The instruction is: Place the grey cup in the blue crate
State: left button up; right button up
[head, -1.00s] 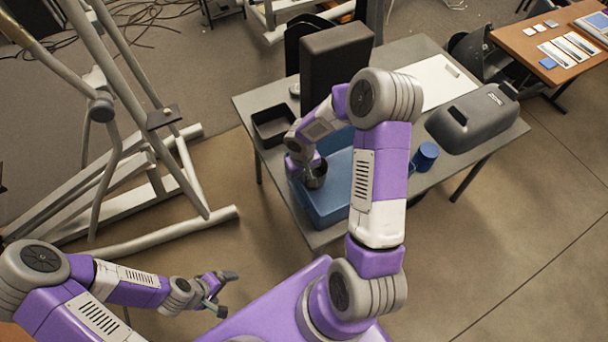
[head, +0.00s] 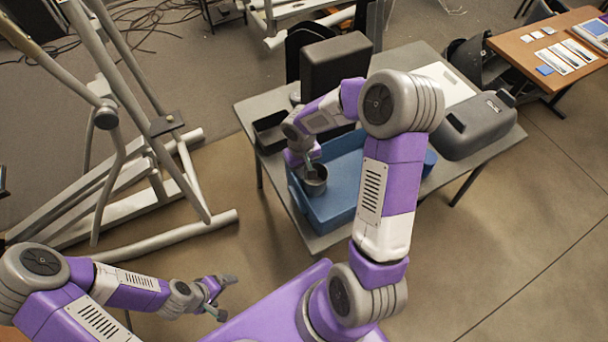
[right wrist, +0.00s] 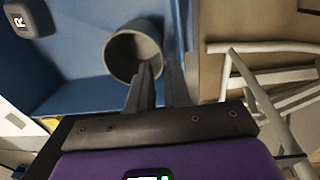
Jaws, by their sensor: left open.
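The grey cup (head: 314,182) is at the left part of the blue crate (head: 339,209), inside its outline, close to the left wall. I cannot tell whether it touches the crate floor. In the right wrist view the cup (right wrist: 133,52) shows its open mouth, and the crate (right wrist: 80,92) lies around and below it. My right gripper (right wrist: 161,66) is at the cup's rim, its two fingers close together with the cup wall between the tips. It also shows in the head view (head: 310,166). My left gripper (head: 228,294) is open and empty, low and left of the table.
The grey table (head: 420,60) carries a black tray (head: 268,132) left of the crate, a dark upright box (head: 335,68) behind it and a dark grey case (head: 475,125) at right. A blue cup (head: 430,160) is mostly hidden by my right arm. Exercise-machine frames (head: 150,235) stand left.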

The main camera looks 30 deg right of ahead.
jog(key=s+a+f+y, duration=0.2)
jog(key=s+a+f, duration=0.4)
jog(key=a, duration=0.3)
jog(key=s+a+f+m+y, duration=0.1)
jog(key=s+a+f+y, duration=0.1)
jog(key=s+a+f, duration=0.5)
notch_tip(320, 180, down, 2)
jog(key=shift+s+a+f+t+y+p, duration=0.2)
jog(key=shift+a+t+y+p, duration=0.1)
jog(key=shift+a, duration=0.95)
